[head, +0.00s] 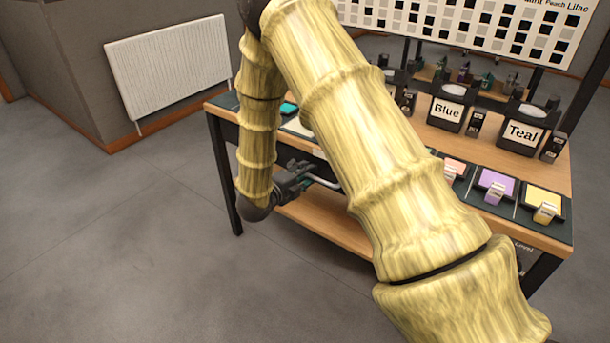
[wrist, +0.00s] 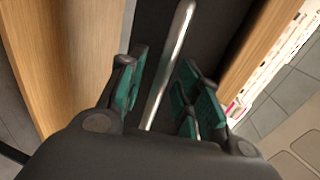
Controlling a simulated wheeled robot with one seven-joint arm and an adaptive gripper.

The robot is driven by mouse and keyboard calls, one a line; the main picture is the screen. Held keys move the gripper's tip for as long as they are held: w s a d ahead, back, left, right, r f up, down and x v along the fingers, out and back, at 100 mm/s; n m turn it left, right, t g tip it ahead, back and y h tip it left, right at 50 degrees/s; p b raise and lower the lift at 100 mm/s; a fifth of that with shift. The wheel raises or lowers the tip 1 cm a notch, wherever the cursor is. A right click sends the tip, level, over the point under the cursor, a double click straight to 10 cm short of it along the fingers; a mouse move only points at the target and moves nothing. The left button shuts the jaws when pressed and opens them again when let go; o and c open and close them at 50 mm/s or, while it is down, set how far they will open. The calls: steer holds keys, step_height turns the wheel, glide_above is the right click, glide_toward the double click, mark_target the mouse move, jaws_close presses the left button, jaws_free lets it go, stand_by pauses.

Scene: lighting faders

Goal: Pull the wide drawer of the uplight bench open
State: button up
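The uplight bench (head: 330,222) has a wooden top, dark legs and a lower wooden shelf. The wide drawer's dark front (wrist: 222,22) shows in the wrist view between two wooden edges; in the head view my arm hides most of it. Its metal bar handle (wrist: 168,68) runs between my fingers, and a piece of it (head: 325,182) shows in the head view. My gripper (head: 306,176) is at the bench front below the top. Its teal-padded fingers (wrist: 164,84) are open on either side of the handle, with gaps visible on both sides.
Labelled lamps, Blue (head: 447,110) and Teal (head: 522,132), and several coloured fader pads stand on the bench top. A swatch board (head: 470,22) rises behind. A radiator (head: 170,65) hangs on the left wall. The floor (head: 130,240) in front and left is clear.

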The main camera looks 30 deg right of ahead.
steer(key=shift+d, duration=0.15)
jaws_close()
